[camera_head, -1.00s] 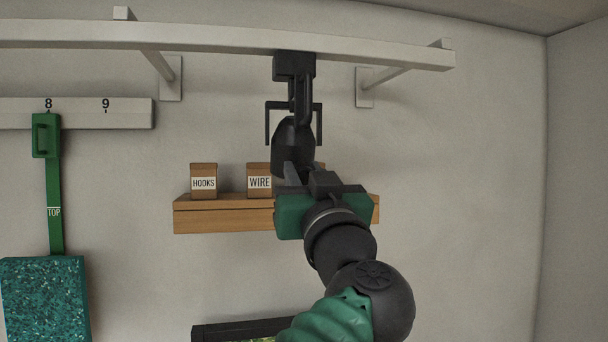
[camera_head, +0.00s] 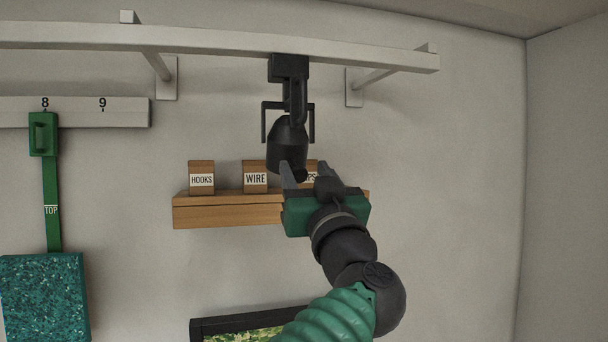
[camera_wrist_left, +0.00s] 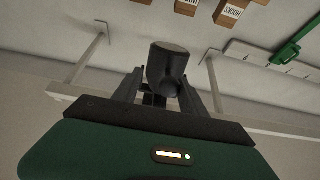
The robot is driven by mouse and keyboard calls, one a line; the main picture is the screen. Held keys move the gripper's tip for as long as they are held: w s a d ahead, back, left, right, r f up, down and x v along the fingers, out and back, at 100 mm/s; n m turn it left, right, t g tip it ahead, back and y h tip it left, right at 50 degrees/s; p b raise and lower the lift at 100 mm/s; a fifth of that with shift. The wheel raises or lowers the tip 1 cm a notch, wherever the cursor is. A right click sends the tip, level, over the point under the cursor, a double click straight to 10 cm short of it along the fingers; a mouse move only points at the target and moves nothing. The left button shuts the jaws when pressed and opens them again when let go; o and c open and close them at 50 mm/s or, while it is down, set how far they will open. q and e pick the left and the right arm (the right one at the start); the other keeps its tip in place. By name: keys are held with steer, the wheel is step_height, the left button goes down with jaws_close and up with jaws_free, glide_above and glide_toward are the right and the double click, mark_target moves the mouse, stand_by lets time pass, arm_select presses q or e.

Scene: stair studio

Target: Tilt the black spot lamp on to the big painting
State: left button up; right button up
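The black spot lamp (camera_head: 287,143) hangs from the white overhead rail, its head pointing down and its lower end leaning slightly right. My left gripper (camera_head: 305,178) is just below it, fingers apart. The lower end of the lamp shows between the fingertips; I cannot tell if they touch it. In the left wrist view the lamp head (camera_wrist_left: 167,62) stands between and beyond the open fingers (camera_wrist_left: 163,92). A black-framed painting (camera_head: 212,327) shows at the bottom edge, mostly out of view and partly behind my arm. My right gripper is not in view.
A wooden shelf (camera_head: 225,213) behind my gripper holds boxes marked HOOKS (camera_head: 201,178) and WIRE (camera_head: 255,177), and a third partly hidden one. A teal speckled panel (camera_head: 42,297) hangs left on a green strap (camera_head: 51,195). The white rail (camera_head: 180,41) runs above. The right wall area is clear.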

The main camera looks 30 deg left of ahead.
arm_select(q)
steer(key=shift+s+a, duration=0.2)
steer(key=shift+s, duration=0.15)
steer(key=shift+s+f, duration=0.1)
steer(key=shift+f, duration=0.05)
steer(key=b+v, duration=0.2)
steer(key=v, duration=0.1)
steer(key=b+v, duration=0.1)
steer(key=v, duration=0.1)
steer(key=shift+f+b, duration=0.35)
steer(key=shift+f, duration=0.1)
steer(key=r+b+v, duration=0.1)
steer(key=b+v, duration=0.3)
steer(key=v, duration=0.7)
steer(key=shift+d, duration=0.5)
steer(key=shift+a+f, duration=0.15)
steer(key=shift+a, duration=0.1)
